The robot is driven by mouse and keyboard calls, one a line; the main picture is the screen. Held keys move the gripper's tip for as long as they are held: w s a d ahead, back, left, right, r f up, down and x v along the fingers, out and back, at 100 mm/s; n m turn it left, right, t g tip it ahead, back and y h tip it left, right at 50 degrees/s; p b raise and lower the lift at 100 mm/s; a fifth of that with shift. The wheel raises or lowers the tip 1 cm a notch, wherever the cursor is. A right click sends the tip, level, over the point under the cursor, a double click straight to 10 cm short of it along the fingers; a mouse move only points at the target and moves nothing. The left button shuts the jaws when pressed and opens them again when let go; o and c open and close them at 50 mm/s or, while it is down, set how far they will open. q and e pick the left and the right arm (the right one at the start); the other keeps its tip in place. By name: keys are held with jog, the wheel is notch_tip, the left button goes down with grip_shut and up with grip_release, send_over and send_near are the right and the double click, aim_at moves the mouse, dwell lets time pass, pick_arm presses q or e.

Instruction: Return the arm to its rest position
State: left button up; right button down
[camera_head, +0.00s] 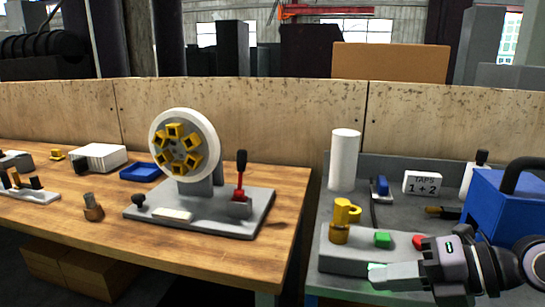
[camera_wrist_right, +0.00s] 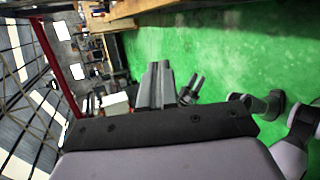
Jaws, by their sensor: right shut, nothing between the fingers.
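My right gripper (camera_head: 378,274) comes in from the lower right in the head view. Its grey fingers are shut and empty, pointing left in front of the grey block with the brass fitting. In the right wrist view its closed fingers (camera_wrist_right: 158,84) stand up at the middle, with the green floor and a tilted room beyond. Whether the fingertips touch the grey block cannot be told.
A grey block (camera_head: 337,262) carries a brass fitting (camera_head: 341,222), a green button (camera_head: 383,240) and a red button (camera_head: 419,242). A blue box (camera_head: 490,205) stands close behind my right arm. A white cylinder (camera_head: 344,160) stands behind. A wheel fixture (camera_head: 185,145) stands on the wooden table (camera_head: 225,264).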

jog(key=s+a+r+m+y+p, duration=0.1)
jog(key=s+a+m+y, duration=0.1)
jog(key=a+y, duration=0.25)
jog(key=d+f+m+t+h+p, duration=0.25)
jog(key=f+m+t+h, duration=0.35)
jog(key=m, duration=0.5)
jog(key=d+f+m+t+h+p, duration=0.1)
jog(key=d+f+m+t+h, duration=0.45)
jog(key=m, duration=0.65)
jog(key=s+f+m+g+h, duration=0.1)
jog(key=s+f+m+g, duration=0.2)
jog(key=s+f, duration=0.3)
jog(key=s+f+m+g+h+p, duration=0.1)
jog(key=s+f+m+g, duration=0.1)
jog(key=s+f, duration=0.4)
notch_tip(320, 180, down, 6)
jog(key=shift+s+a+r+m+g+h, duration=0.2)
jog(key=shift+a+r+m+g+h, duration=0.15)
jog(key=shift+g, duration=0.4)
jog(key=shift+f, duration=0.1)
